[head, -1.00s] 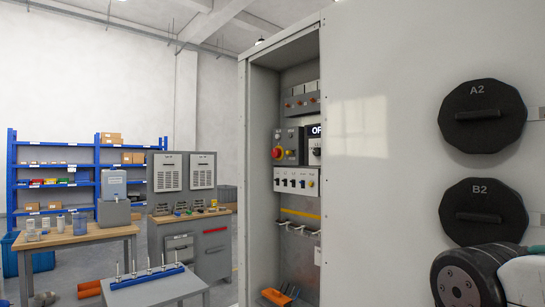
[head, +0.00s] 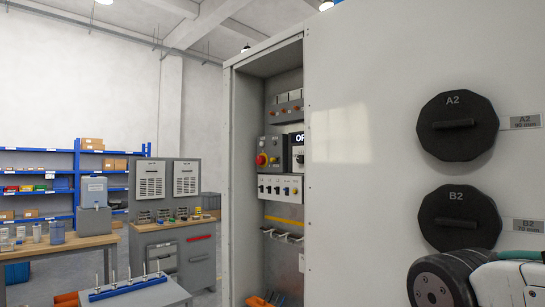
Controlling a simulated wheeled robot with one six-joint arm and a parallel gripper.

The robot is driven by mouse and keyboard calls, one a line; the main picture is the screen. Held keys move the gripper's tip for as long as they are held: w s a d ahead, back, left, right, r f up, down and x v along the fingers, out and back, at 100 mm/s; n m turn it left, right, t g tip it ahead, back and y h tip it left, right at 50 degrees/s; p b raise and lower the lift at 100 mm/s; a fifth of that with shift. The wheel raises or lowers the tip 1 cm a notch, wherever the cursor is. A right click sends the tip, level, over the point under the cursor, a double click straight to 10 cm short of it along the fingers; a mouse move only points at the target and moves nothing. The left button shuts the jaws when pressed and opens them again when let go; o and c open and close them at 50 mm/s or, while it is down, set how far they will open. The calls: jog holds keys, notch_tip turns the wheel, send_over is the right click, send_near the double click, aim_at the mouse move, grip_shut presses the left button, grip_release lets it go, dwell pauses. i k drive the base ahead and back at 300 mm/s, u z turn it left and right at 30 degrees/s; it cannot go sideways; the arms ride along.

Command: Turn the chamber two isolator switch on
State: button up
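An open cabinet bay (head: 283,190) at the left end of the large grey chamber wall holds control panels. A white panel (head: 279,187) there carries a row of small dark switches. Above it is a panel with a red knob on yellow (head: 262,160). I cannot tell which switch is the chamber two isolator. Part of my arm shows at the lower right; my gripper is not in view.
The chamber wall (head: 350,220) has round black covers A2 (head: 458,125) and B2 (head: 460,218). At left are a wooden table (head: 60,244), a grey workbench (head: 180,235), a small table with a blue rack (head: 128,288) and blue shelves (head: 60,170).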

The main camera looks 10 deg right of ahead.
aim_at(260, 159)
jog(key=z, duration=0.05)
jog(key=k, duration=0.5)
jog(key=u, duration=1.35)
jog(key=i, duration=2.8)
jog(key=z, duration=3.15)
